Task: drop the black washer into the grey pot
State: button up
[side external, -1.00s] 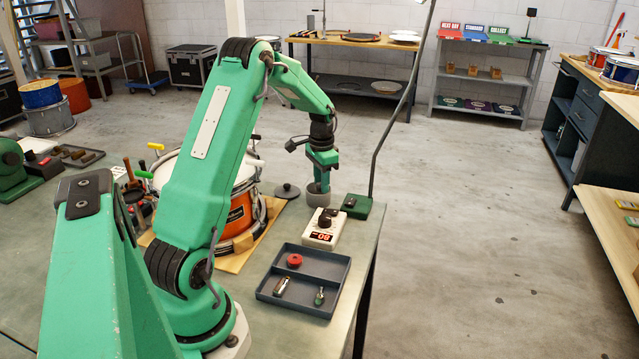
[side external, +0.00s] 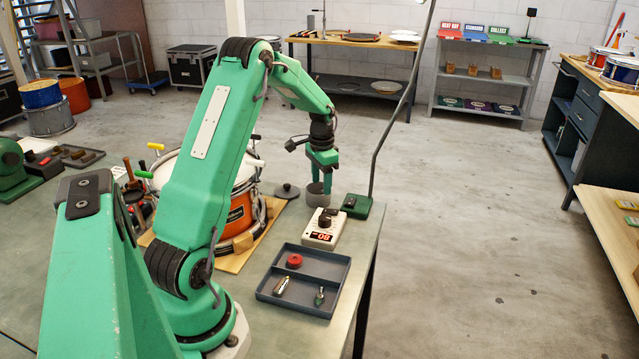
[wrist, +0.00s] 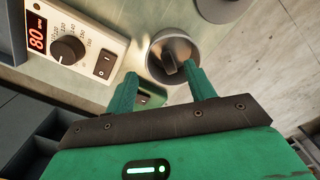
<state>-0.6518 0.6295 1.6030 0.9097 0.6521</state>
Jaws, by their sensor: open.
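The grey pot (side external: 318,196) stands near the far right end of the bench. In the wrist view I look down into the pot (wrist: 187,47). A dark piece, apparently the black washer (wrist: 169,64), shows inside the pot's outline, looking tilted; its exact rest is unclear. My gripper (side external: 322,172) is just above the pot, pointing down. In the wrist view its fingers (wrist: 163,76) are spread apart with nothing between them. The washer is hidden in the side view.
A white box with a red display (side external: 323,230) stands in front of the pot, and a green lamp base (side external: 356,207) to its right. A dark lid (side external: 287,191) lies left. A divided tray (side external: 333,277) holds a red ring and small parts. The drum (side external: 240,208) is left.

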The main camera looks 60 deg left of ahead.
notch_tip(320, 180, up, 7)
jog(key=shift+r, duration=0.15)
dwell(0.4)
jog(key=s+d+r+t+y, duration=0.1)
jog(key=s+d+r, duration=0.1)
jog(key=d+r, duration=0.55)
jog(key=s+d+r+t, duration=0.15)
jog(key=d+r, duration=0.25)
jog(key=d, duration=0.6)
jog(key=s+d+t+h, duration=0.1)
jog(key=s+d+t, duration=0.2)
jog(key=s+d, duration=1)
jog(key=shift+s+d, duration=0.2)
jog(key=shift+s, duration=0.6)
